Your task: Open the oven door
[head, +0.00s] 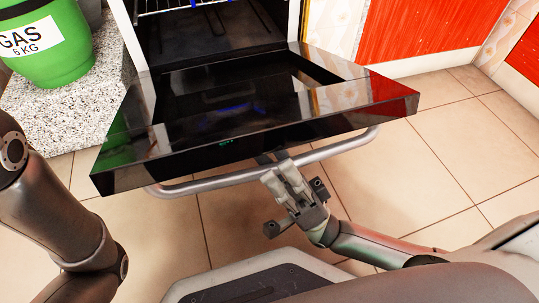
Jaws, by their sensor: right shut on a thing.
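The oven door (220,112) is a glossy black panel. It is folded down to about level in front of the oven. A grey bar handle (215,183) runs along its front edge. Behind the door, the dark oven cavity (215,38) shows, with part of a wire rack at the top. My right gripper (275,167) is at the middle of the handle and shut on it. Its fingertips are partly hidden by the handle and door edge. My left arm is at the left edge, but its gripper is not in view.
A green gas bottle (55,45) stands on a speckled stone block (78,118) to the left of the oven. Red and patterned panels line the wall at the right. The tiled floor (440,160) is clear at the right of the door.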

